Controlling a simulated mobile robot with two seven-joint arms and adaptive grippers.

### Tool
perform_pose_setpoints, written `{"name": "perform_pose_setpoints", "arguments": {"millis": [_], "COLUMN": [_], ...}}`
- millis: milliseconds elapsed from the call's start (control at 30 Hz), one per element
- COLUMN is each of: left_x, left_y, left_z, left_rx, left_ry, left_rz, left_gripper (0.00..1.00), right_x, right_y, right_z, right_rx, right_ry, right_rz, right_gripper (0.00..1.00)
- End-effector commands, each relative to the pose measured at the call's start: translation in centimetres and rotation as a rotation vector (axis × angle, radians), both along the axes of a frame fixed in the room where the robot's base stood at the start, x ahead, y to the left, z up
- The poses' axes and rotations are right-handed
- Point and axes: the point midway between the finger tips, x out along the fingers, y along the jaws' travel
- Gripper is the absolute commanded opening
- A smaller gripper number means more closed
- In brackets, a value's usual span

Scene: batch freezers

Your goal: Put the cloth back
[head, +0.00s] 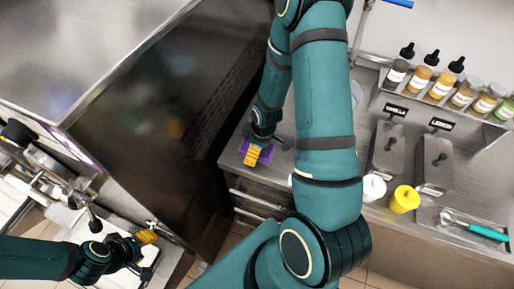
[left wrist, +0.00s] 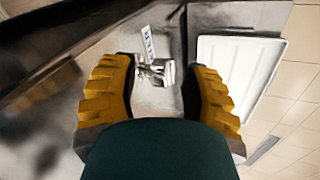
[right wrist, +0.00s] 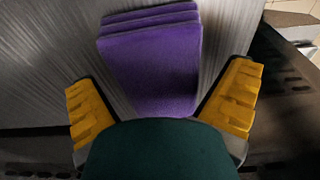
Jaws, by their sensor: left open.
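The cloth (right wrist: 150,60) is purple and folded in layers. In the right wrist view it lies over brushed metal, between the spread fingers of my right gripper (right wrist: 163,95), with gaps on both sides. In the head view the cloth (head: 266,154) shows at the left end of the steel counter, partly hidden by my right gripper (head: 252,155). My left gripper (head: 146,238) is open and empty at lower left by the machine front. In the left wrist view its fingers (left wrist: 158,90) stand apart, with a metal fitting (left wrist: 158,72) visible beyond them.
A dark freezer side panel (head: 170,120) stands between my two grippers. On the steel counter are a white cup (head: 373,188), a yellow cup (head: 404,199), lidded bins (head: 387,150) and a tray with a teal-handled scoop (head: 480,230). Several bottles (head: 420,78) stand on the rack behind.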

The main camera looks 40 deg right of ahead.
Motion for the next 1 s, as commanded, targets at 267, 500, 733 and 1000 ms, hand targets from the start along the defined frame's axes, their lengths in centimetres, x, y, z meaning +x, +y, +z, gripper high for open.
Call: {"name": "perform_pose_setpoints", "arguments": {"millis": [267, 500, 733, 1000], "left_x": [0.0, 0.0, 0.0, 0.0], "left_y": [0.0, 0.0, 0.0, 0.0], "left_z": [0.4, 0.6, 0.8, 1.0], "left_rx": [-0.001, -0.001, -0.001, -0.001], "left_ry": [0.000, 0.000, 0.000, 0.000], "left_rz": [0.000, 0.000, -0.001, -0.001], "left_gripper": [0.47, 0.47, 0.47, 0.47], "right_x": [0.0, -0.6, -1.1, -1.5], "right_y": [-0.1, -0.4, -0.6, -0.8], "right_z": [1.4, 5.7, 9.6, 12.0], "right_rx": [-0.001, -0.002, -0.001, 0.000], "right_ry": [-0.003, -0.005, -0.005, -0.001], "right_rz": [0.000, -0.001, 0.001, 0.000], "right_gripper": [1.00, 1.00, 1.00, 1.00]}}
